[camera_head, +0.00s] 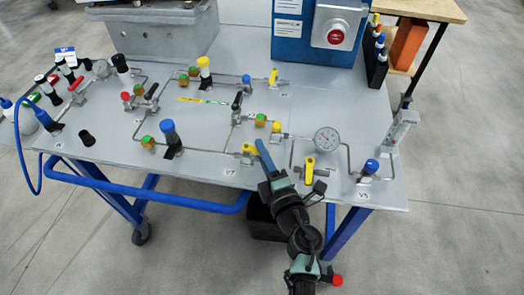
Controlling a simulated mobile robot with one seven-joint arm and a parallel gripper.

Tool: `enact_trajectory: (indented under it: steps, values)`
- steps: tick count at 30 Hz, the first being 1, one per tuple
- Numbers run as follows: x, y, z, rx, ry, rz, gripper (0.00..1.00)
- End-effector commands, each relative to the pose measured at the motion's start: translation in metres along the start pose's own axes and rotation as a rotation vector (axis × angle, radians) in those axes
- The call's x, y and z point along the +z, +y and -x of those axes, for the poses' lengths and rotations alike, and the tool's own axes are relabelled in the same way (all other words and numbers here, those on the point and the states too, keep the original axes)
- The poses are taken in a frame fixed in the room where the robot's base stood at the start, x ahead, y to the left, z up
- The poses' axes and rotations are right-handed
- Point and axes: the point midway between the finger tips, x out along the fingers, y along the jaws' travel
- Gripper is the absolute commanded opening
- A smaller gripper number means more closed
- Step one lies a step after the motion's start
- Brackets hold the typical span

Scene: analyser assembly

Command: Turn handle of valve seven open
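A label that seems to read V7 (229,172) is near the front edge of the grey table. The nearest valve handle is a small yellow one (249,149), just right of and behind that label. My arm reaches in from the bottom. My gripper (264,153) ends in a narrow blue part close to the right side of this yellow handle. I cannot tell whether they touch, or whether the fingers are open or shut. Another yellow handle (309,170) stands upright just right of my gripper.
A pressure gauge (327,139) and a blue-capped fitting (371,167) are to the right. A blue-capped fitting (169,138) is to the left. Thin metal tubing crosses the table (215,120). A blue box with a red button (336,36) stands behind.

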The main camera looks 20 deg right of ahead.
Motion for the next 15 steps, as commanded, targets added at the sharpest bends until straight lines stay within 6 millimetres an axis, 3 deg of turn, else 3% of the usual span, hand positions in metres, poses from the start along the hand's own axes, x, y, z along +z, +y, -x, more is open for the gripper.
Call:
enact_trajectory:
  steps: [1, 3, 15]
  values:
    - [-0.0002, 0.0001, -0.0001, 0.0, 0.0, 0.0, 0.29]
    - [-0.0003, 0.0001, 0.0, 0.0, 0.0, 0.0, 0.41]
    - [-0.0014, -0.0015, 0.0003, -0.002, -0.013, 0.001, 0.41]
